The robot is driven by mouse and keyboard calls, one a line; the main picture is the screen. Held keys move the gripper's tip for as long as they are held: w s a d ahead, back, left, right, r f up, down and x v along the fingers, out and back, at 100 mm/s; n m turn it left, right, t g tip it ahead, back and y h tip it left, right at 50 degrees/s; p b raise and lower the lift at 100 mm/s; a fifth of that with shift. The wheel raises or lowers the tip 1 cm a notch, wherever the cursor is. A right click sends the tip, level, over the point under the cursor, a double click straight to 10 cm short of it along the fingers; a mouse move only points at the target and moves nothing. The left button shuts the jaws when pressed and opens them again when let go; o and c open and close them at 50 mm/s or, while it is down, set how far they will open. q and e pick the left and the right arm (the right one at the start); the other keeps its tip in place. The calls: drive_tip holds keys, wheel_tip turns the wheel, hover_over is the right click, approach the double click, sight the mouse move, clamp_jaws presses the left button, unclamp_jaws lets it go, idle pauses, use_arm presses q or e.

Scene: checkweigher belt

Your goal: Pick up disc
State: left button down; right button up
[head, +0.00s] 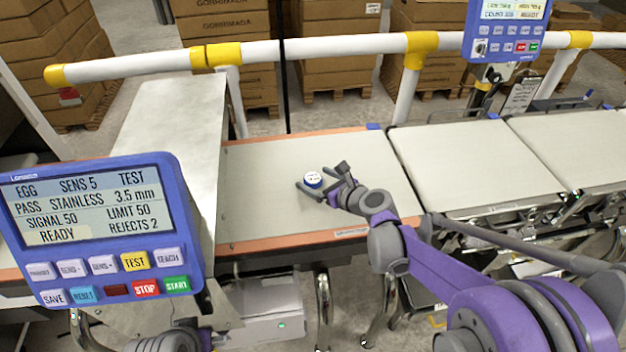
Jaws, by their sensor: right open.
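The disc (313,179) is small, round and blue with a white top. It is on the grey belt section with orange edges (262,208), near its middle. My right gripper (321,179) reaches in from the right, with its two dark fingers spread open. The disc sits between or just beyond the fingertips; I cannot tell whether they touch it. Part of my left arm shows at the bottom left, but its gripper is not in view.
A blue control panel (100,235) reading READY stands close at the left. A white rail with yellow joints (320,48) runs behind the belt. More belt sections (470,165) continue right. Stacked cartons (225,25) stand behind. The belt around the disc is clear.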

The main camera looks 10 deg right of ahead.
drive_tip(key=c, duration=1.5)
drive_tip(key=shift+o, duration=0.2)
